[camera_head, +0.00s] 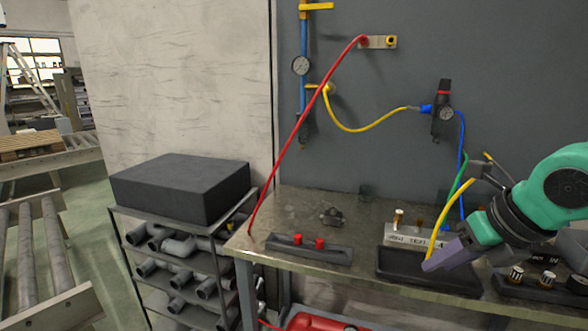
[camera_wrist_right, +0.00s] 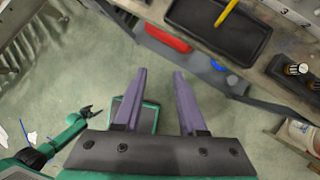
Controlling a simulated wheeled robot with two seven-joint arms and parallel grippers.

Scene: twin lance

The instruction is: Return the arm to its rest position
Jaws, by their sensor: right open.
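My right gripper (camera_head: 428,266) comes in from the right in the head view, its purple fingers in front of the black tray (camera_head: 400,270) on the bench. In the right wrist view, the right gripper (camera_wrist_right: 160,72) is open, its two purple fingers apart with only floor between them. It holds nothing. My left arm does not show in the head view. In the right wrist view, a green arm with a small dark gripper (camera_wrist_right: 88,112) shows at the left, over the floor. Its jaws are too small to judge.
The metal bench (camera_head: 290,215) carries a dark holder with red caps (camera_head: 310,248). A yellow tube (camera_wrist_right: 228,12) lies over the tray. A red hose (camera_head: 305,120) and a yellow hose (camera_head: 370,127) hang from the wall panel. A shelf with a black box (camera_head: 180,188) stands left.

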